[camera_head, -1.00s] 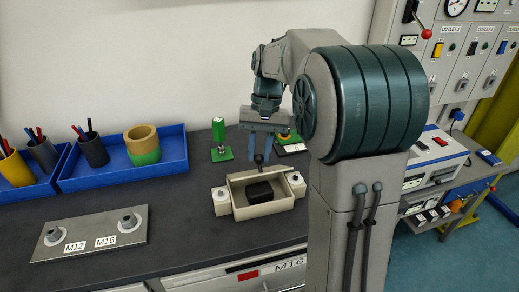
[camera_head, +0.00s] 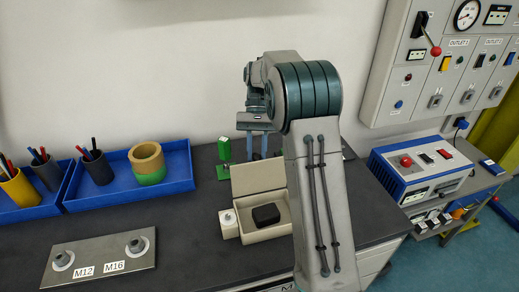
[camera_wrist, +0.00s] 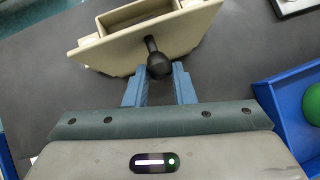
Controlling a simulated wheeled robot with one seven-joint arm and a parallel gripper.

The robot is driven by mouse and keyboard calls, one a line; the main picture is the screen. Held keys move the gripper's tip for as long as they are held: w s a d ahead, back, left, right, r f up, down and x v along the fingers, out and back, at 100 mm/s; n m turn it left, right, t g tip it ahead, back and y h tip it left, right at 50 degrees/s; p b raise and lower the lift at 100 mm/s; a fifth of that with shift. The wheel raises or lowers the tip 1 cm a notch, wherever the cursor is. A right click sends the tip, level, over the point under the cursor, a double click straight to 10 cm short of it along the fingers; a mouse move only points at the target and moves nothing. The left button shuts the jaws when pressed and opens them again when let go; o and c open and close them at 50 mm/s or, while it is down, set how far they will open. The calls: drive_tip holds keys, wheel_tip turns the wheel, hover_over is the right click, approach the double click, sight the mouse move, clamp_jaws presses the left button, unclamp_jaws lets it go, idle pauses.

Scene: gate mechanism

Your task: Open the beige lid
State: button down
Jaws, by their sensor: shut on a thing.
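The beige lid (camera_head: 258,177) is raised at the back of the beige box (camera_head: 266,234), with its inner face toward the head camera. The box stands open with a black block (camera_head: 265,214) inside. In the wrist view the lid (camera_wrist: 195,32) shows its outer side, with a black knob handle (camera_wrist: 157,64) sticking out toward me. My gripper (camera_head: 257,152) is behind the lid in the head view. In the wrist view my gripper's blue fingers (camera_wrist: 160,80) are shut on the knob. The knob is hidden behind the lid in the head view.
Blue trays (camera_head: 130,188) with pen cups and rings stand at the left. A metal plate (camera_head: 100,258) marked M12 and M16 lies at the front left. A green block (camera_head: 224,150) stands behind the box. A power unit (camera_head: 425,165) is at the right.

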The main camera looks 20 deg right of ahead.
drive_tip(key=shift+w+f+g, duration=0.45)
drive_tip(key=shift+f+g, duration=0.15)
drive_tip(key=shift+f, duration=0.1)
drive_tip(key=c, duration=1.2)
unclamp_jaws()
drive_tip(key=shift+a, duration=0.15)
drive_tip(key=shift+c, duration=0.2)
drive_tip(key=shift+r, duration=0.25)
drive_tip(key=shift+r, duration=0.1)
